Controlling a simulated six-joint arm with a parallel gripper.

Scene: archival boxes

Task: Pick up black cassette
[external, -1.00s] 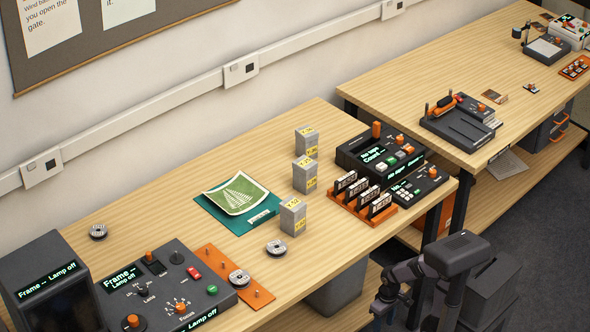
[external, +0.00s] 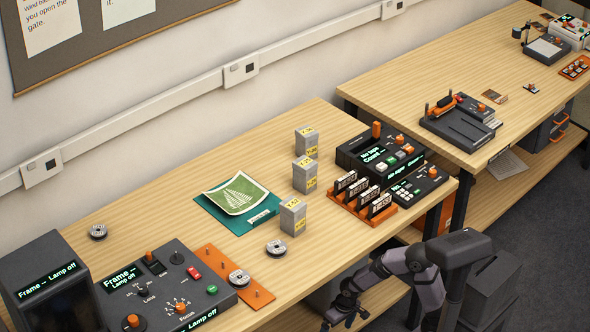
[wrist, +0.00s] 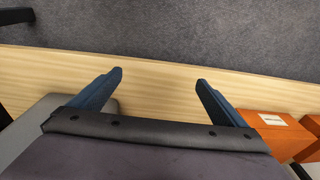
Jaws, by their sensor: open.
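Several black cassettes with white labels stand upright in an orange rack (external: 388,216) at the front right of the near table. One black cassette (external: 380,205) is at the rack's front end. I cannot tell from here which of them is meant. My gripper (external: 345,312) hangs in front of the near table's front edge, below and left of the rack and apart from it. In the wrist view its two blue fingers (wrist: 160,76) are spread open with nothing between them. No cassette shows in the wrist view.
Three grey boxes with yellow labels, one of them nearest (external: 293,216), stand left of the rack. A dark console (external: 350,146) stands behind the rack. Reels and a green sheet (external: 236,193) lie further left. The wrist view shows an orange box (wrist: 275,135) and grey carpet (wrist: 180,30).

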